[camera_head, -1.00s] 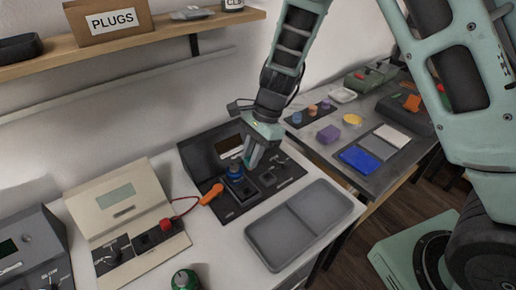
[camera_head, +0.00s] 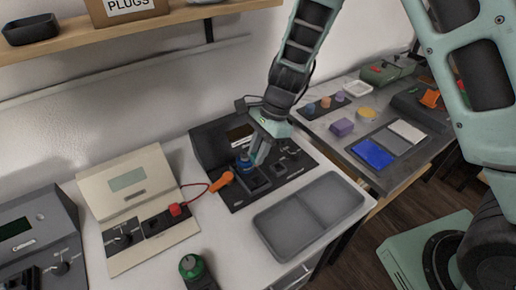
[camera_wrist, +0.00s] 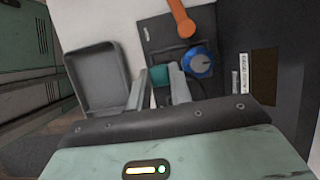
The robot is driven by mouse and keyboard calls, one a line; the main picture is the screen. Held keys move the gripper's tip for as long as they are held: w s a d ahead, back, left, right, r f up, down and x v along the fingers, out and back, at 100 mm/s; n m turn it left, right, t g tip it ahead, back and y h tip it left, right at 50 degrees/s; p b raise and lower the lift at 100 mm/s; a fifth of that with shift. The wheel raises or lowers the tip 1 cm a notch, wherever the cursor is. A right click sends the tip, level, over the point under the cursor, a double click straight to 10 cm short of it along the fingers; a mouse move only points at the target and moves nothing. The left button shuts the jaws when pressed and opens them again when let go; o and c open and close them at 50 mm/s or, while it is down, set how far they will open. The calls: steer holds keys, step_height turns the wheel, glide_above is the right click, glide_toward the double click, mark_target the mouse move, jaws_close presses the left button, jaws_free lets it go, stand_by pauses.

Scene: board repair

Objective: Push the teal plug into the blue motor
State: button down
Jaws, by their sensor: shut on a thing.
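The blue motor (camera_head: 243,161) is a round blue part on the dark board (camera_head: 240,196). In the wrist view, the motor (camera_wrist: 199,62) sits just right of my fingers. My gripper (camera_head: 260,154) is low over the board, right beside the motor. In the wrist view, my gripper (camera_wrist: 160,88) is shut on the teal plug (camera_wrist: 158,76), which shows between the fingers and is partly hidden by them. Plug and motor look very close, but I cannot tell whether they touch.
An orange plug (camera_head: 222,180) with a red cable lies at the board's left edge, near a beige unit (camera_head: 123,184). A grey two-part tray (camera_head: 262,222) is in front. A green-topped item (camera_head: 192,266) stands at the front. A second table holds blocks and a blue pad (camera_head: 372,153).

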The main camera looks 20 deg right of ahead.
steer(key=shift+f+b, duration=1.35)
steer(key=shift+f, duration=0.85)
steer(key=shift+f+b, duration=0.6)
steer(key=shift+f, duration=1.1)
stand_by(1.8)
steer(key=c, duration=1.2)
jaws_free()
steer(key=shift+w+r, duration=0.2)
steer(key=shift+r, duration=0.15)
steer(key=shift+o, duration=0.6)
steer(key=shift+r+p, duration=1.2)
steer(key=shift+p, duration=0.3)
steer(key=shift+r, duration=0.1)
